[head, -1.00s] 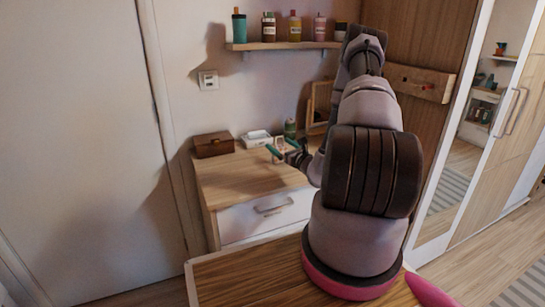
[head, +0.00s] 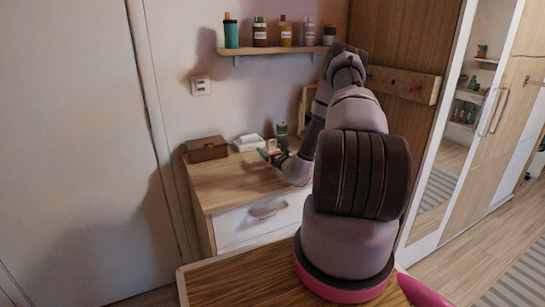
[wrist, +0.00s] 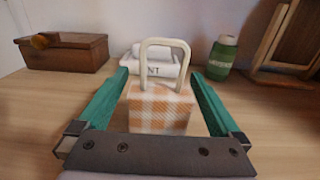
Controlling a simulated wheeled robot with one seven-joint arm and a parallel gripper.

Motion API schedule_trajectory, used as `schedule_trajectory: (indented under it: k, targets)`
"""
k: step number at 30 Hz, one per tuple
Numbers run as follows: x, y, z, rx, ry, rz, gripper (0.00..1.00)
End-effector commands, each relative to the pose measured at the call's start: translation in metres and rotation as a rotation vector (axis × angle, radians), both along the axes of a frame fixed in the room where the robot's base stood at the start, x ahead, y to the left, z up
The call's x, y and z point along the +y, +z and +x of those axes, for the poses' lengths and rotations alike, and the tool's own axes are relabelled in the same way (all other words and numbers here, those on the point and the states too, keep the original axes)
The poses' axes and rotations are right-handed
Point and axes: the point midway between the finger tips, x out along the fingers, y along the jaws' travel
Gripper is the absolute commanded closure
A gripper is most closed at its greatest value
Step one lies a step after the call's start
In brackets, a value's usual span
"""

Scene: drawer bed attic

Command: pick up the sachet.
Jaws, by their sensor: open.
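The sachet (wrist: 160,108) appears to be the orange-and-white checked block-like piece with a pale upright loop on top. It stands on the wooden dresser top (head: 225,185) and is small in the head view (head: 271,145). My gripper (wrist: 158,75) is open, with one green finger on each side of the sachet. Gaps seem to show between the fingers and its sides, so it does not look gripped. In the head view my gripper (head: 272,156) is low over the dresser's back part.
A white block with lettering (wrist: 150,66) stands close behind the sachet. A brown wooden box (wrist: 64,52) is at the left, a green bottle (wrist: 222,57) and a wooden frame (wrist: 284,45) at the right. The dresser's front left is clear. A shelf with bottles (head: 280,50) hangs above.

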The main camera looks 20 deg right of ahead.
Motion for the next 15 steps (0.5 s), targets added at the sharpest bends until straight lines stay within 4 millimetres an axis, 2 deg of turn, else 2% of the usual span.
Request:
schedule_trajectory:
  k: [3,10,14,15]
  targets:
    - [-0.0001,0.0001,0.0087,0.000,-0.001,0.001,0.00]
    - [0.0003,-0.0001,0.0095,0.001,0.000,0.001,0.00]
    - [0.0003,-0.0001,0.0094,0.001,0.000,0.001,0.50]
    - [0.0004,-0.0001,0.0094,0.001,0.000,0.001,0.65]
